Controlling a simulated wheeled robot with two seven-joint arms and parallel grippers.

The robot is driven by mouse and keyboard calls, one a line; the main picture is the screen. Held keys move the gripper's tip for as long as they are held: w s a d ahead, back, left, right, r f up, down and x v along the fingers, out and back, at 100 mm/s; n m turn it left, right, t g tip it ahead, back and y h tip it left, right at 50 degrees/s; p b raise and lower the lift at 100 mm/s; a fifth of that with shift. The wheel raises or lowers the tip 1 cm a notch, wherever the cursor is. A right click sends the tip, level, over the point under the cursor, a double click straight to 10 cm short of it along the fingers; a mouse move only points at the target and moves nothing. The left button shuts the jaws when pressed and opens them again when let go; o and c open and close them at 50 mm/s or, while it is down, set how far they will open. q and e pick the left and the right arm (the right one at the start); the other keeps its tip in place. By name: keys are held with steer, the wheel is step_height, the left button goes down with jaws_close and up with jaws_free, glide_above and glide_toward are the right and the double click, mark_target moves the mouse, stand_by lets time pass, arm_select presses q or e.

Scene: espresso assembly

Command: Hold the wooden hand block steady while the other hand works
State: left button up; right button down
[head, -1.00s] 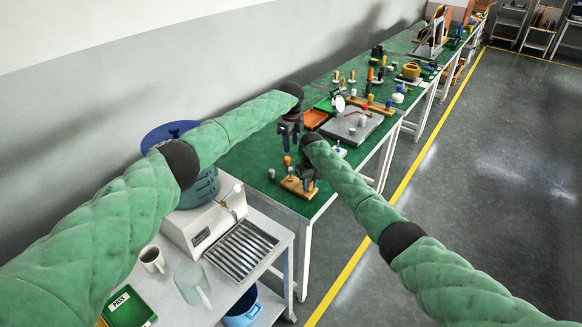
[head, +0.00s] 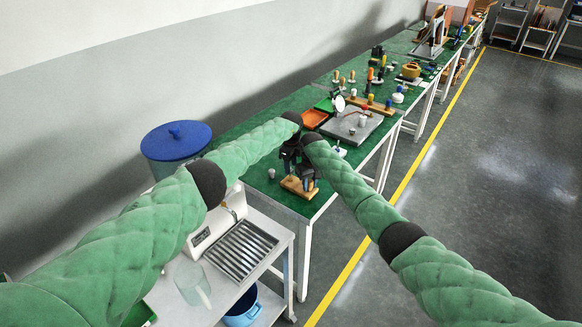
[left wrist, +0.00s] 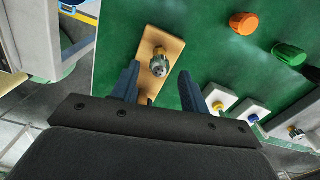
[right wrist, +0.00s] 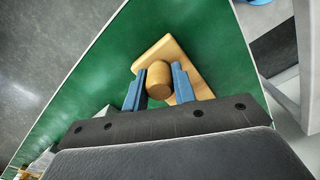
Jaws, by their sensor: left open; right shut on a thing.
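The wooden hand block (head: 293,187) lies on the green table mat near its front edge. In the left wrist view the block (left wrist: 172,43) is a pale wooden slab carrying a brass and grey metal fitting (left wrist: 159,64). My right gripper (head: 312,182) is shut on the block's upright wooden cylinder (right wrist: 158,80), with one blue finger on either side. My left gripper (head: 288,165) is open and empty above the block, beside the right gripper. In the left wrist view its fingertips (left wrist: 158,82) are spread over the slab, below the fitting in the picture.
A small grey cylinder (head: 271,173) stands left of the block.

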arm_select(q)
steer(key=shift+f, duration=0.55)
jaws_close()
steer(key=shift+m, duration=0.4)
steer(key=m, duration=0.4)
steer(key=shift+m, duration=0.3)
steer(key=m, duration=0.5)
steer(key=shift+s, duration=0.1)
steer(key=shift+m, duration=0.3)
